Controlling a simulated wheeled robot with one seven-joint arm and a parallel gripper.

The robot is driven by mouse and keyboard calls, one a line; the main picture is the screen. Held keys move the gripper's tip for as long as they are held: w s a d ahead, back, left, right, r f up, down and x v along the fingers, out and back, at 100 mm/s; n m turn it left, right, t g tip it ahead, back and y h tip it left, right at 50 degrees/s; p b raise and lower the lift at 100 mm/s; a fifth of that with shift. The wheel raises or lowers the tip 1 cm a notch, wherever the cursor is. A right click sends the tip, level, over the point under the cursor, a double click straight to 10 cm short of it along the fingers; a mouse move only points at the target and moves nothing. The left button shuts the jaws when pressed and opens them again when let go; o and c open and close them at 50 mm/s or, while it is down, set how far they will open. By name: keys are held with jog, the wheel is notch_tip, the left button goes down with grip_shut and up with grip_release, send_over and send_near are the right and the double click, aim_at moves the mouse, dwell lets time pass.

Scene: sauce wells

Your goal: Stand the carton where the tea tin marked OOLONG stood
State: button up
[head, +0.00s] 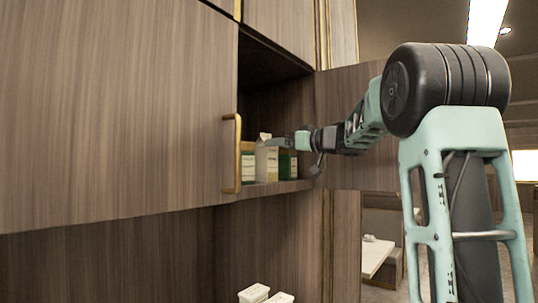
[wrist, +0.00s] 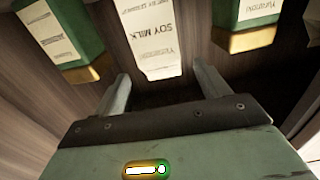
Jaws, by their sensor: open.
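The carton (head: 267,163) is pale and upright inside the open cupboard. In the wrist view the carton (wrist: 154,42) carries the words SOY MILK. My gripper (head: 277,143) is at the carton's upper part in the head view. In the wrist view my gripper (wrist: 160,72) is open, its fingers apart, with the carton's near end lined up between them and gaps visible on both sides. A green and gold tin (wrist: 65,40) is to the left and another tin (wrist: 245,27) to the right. I cannot read OOLONG on either.
The cupboard shelf (head: 262,188) also holds a tin (head: 248,166) left of the carton and a green tin (head: 288,165) right of it. A cupboard door with a brass handle (head: 236,153) stands left of the opening. White-lidded containers (head: 254,293) are below.

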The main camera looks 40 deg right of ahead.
jog(key=shift+s+d+b, duration=0.15)
jog(key=shift+s+b, duration=0.15)
jog(key=shift+s, duration=0.65)
jog(key=shift+s+d+b, duration=0.1)
jog(key=shift+s+b, duration=0.15)
jog(key=shift+s, duration=0.7)
